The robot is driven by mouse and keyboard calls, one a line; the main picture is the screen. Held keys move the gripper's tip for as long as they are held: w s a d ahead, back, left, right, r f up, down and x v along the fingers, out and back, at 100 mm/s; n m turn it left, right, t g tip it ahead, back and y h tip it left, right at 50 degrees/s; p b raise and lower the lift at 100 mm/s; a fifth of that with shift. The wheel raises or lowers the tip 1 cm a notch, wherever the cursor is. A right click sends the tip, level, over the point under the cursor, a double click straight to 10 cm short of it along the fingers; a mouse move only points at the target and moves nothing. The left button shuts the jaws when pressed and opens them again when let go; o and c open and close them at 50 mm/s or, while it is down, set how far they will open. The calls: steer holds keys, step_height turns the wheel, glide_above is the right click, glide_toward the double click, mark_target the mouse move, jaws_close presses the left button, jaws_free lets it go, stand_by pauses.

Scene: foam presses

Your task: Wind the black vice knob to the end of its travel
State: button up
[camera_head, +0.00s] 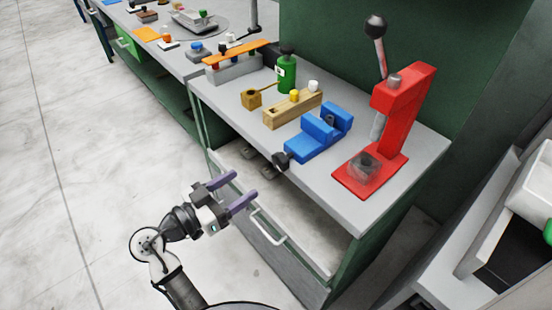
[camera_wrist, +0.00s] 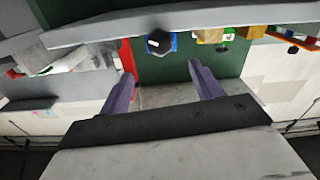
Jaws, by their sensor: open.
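The blue vice (camera_head: 320,135) stands on the grey bench top, near its front edge. Its black knob (camera_head: 281,160) sticks out over the front edge, toward my gripper. My gripper (camera_head: 246,188) is open and empty, with two purple fingers, below and to the left of the knob and apart from it. In the wrist view the black knob (camera_wrist: 159,41) shows at the top, beyond the gap between the fingertips (camera_wrist: 160,70). A small part of the blue vice (camera_wrist: 174,40) shows behind it; the rest is hidden there.
A red press (camera_head: 395,110) stands right of the vice. Left of it are a wooden block with pegs (camera_head: 292,109) and a green bottle (camera_head: 287,72). An open drawer with a white handle (camera_head: 268,228) juts out below the bench, close to my gripper. The floor at left is clear.

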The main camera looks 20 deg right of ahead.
mark_target(276, 163)
steer(key=p+x, duration=0.3)
steer(key=x, duration=0.8)
steer(key=shift+d+r+p, duration=0.1)
steer(key=shift+d+p, duration=0.05)
steer(key=shift+p, duration=0.25)
steer(key=shift+w+d, duration=0.25)
steer(key=shift+d, duration=0.45)
steer(key=shift+c, duration=0.4)
steer(key=c, duration=0.9)
steer(key=shift+n, duration=0.6)
steer(key=o, duration=1)
